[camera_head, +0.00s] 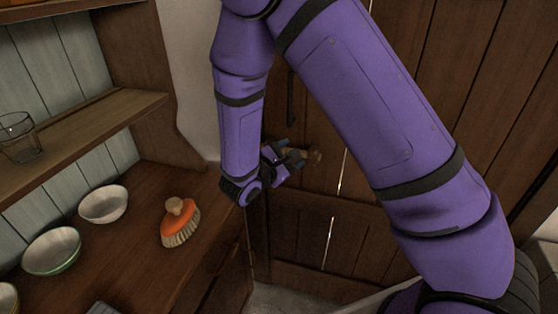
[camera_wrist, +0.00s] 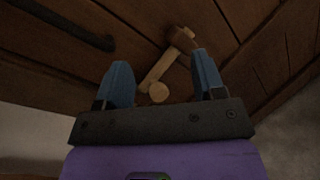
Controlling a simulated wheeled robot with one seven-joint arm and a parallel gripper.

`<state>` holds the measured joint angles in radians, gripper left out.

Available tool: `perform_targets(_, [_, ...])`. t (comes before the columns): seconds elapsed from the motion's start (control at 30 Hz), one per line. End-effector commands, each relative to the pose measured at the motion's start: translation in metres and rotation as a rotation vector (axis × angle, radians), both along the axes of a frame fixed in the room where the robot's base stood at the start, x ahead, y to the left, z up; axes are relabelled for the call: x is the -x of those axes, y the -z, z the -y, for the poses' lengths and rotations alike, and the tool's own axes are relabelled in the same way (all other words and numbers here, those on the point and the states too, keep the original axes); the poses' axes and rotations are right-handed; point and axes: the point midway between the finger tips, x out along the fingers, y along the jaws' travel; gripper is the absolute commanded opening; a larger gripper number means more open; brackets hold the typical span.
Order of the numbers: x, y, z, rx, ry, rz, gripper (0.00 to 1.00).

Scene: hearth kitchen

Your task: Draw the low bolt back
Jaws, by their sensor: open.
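The low bolt (camera_wrist: 160,68) is a light wooden bar with a round knob (camera_wrist: 158,92), fixed on the dark plank door (camera_head: 385,250). In the wrist view the bolt lies between my two blue fingertips, with the knob nearest the palm. My gripper (camera_wrist: 160,78) is open around the knob or just in front of it; I cannot tell whether either finger touches it. In the head view my gripper (camera_head: 292,160) is at the door, and only the bolt's end (camera_head: 314,156) shows beyond it.
A dark door handle (camera_head: 291,97) is above the bolt; it also shows in the wrist view (camera_wrist: 62,25). At left a wooden dresser holds an orange brush (camera_head: 181,221), a white bowl (camera_head: 103,204), a green-rimmed bowl (camera_head: 52,251) and a glass (camera_head: 18,137).

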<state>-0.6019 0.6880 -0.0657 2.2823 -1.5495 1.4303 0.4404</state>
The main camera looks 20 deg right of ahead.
Motion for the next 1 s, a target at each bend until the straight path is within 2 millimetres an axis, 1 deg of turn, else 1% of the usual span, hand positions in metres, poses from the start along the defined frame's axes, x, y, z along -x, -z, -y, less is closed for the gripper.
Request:
perform_targets(0.03, [-0.004,0.017,-0.012,0.036,-0.058,-0.013,0.63])
perform_targets(0.2, [-0.012,0.058,-0.043,0.124,-0.228,-0.032,0.63])
perform_targets(0.3, [-0.014,0.074,-0.055,0.153,-0.297,-0.038,0.63])
perform_targets(0.43, [-0.015,0.084,-0.063,0.17,-0.342,-0.04,0.63])
perform_targets(0.53, [-0.018,0.086,-0.062,0.173,-0.35,-0.041,0.63])
perform_targets(0.67, [-0.029,0.086,-0.053,0.171,-0.346,-0.041,0.63])
perform_targets(1.0, [-0.075,0.086,-0.016,0.172,-0.345,-0.041,0.63])
